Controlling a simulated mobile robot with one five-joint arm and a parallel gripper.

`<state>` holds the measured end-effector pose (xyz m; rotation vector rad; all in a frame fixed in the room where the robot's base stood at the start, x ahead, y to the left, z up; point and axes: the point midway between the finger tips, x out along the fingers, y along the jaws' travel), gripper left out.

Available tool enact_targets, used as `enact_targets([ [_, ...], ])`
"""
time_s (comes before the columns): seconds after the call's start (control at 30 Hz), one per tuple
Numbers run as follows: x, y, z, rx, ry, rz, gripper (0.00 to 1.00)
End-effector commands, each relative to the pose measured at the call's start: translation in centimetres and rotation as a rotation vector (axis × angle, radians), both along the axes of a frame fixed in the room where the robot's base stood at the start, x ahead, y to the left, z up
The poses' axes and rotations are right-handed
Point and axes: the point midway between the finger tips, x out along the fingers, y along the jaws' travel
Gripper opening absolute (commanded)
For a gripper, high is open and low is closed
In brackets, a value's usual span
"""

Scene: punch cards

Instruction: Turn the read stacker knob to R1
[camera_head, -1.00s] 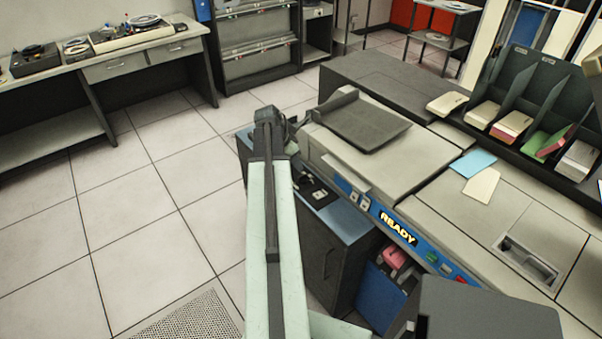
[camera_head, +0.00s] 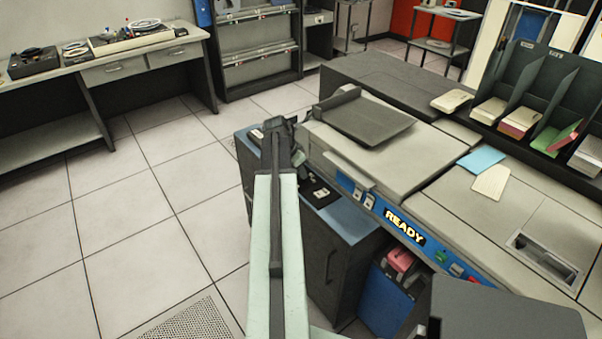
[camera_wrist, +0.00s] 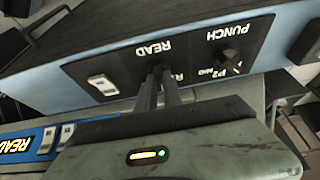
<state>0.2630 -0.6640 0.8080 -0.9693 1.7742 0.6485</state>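In the wrist view, a black panel (camera_wrist: 130,78) on a blue-grey surface carries upside-down READ and PUNCH labels. My gripper (camera_wrist: 159,72) points at the panel just below READ, its two dark fingers close together with a narrow gap. The read stacker knob is mostly hidden at the fingertips; I cannot tell whether they grip it or only stand around it. The knob's pointer and its R1 mark are hidden. The punch knob (camera_wrist: 230,62) stands clear to the right, by a P2 mark. In the head view, my arm hides part of the panel (camera_head: 319,190).
White switches (camera_wrist: 102,84) sit at the panel's left. The reader-punch machine's cover (camera_head: 385,145) and its blue READY strip (camera_head: 404,227) lie right of my arm. A card rack (camera_head: 540,95) stands at the back right. Open tiled floor (camera_head: 140,230) lies to the left.

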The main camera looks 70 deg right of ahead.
Motion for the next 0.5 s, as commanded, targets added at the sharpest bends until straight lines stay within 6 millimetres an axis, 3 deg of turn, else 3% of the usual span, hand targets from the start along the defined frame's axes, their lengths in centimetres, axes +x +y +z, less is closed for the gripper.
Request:
enact_targets([
  [0.5, -0.23, 0.07, 0.01, -0.001, 0.0, 0.085, 0.0],
])
